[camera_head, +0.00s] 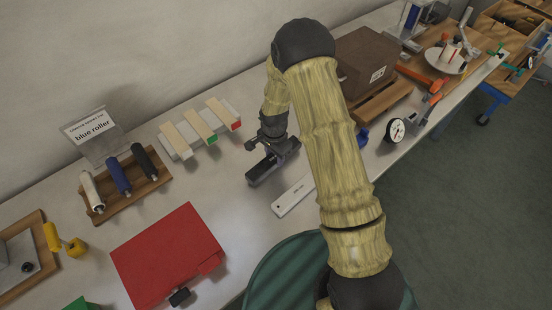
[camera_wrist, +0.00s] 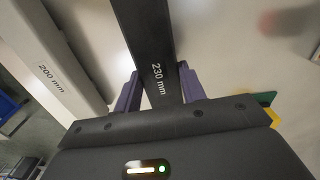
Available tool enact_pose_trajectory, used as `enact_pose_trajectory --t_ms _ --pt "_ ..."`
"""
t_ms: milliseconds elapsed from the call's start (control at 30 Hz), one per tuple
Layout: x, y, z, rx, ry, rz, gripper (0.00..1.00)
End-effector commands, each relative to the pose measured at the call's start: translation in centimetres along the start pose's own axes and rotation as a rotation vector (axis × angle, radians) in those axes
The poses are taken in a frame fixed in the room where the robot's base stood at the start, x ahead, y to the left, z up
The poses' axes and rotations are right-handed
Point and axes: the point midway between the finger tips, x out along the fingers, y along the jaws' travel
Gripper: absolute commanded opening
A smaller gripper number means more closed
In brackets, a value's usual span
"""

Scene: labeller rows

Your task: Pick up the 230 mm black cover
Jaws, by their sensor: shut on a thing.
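The black cover (camera_wrist: 148,35) is a long flat bar marked "230 mm" in the wrist view. My gripper (camera_wrist: 158,82) is shut on it, with one purple finger against each long side. The cover runs up out of the top of that view, and its near end is hidden behind the gripper body. In the head view the black cover (camera_head: 261,173) shows under my gripper (camera_head: 272,152), at or just over the white table. I cannot tell whether it touches the table.
A white cover (camera_wrist: 50,75) marked "200 mm" lies beside it, also in the head view (camera_head: 293,196). A red case (camera_head: 165,255), a rack of rollers (camera_head: 125,195) and wooden-topped blocks (camera_head: 200,125) stand left. A brown box (camera_head: 370,60) stands behind my arm.

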Motion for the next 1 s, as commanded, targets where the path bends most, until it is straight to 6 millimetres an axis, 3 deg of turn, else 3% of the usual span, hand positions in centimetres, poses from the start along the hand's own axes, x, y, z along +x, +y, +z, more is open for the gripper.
enact_pose_trajectory --t_ms 1000 --pt "-5.2 0.0 0.0 0.0 0.001 0.0 0.13"
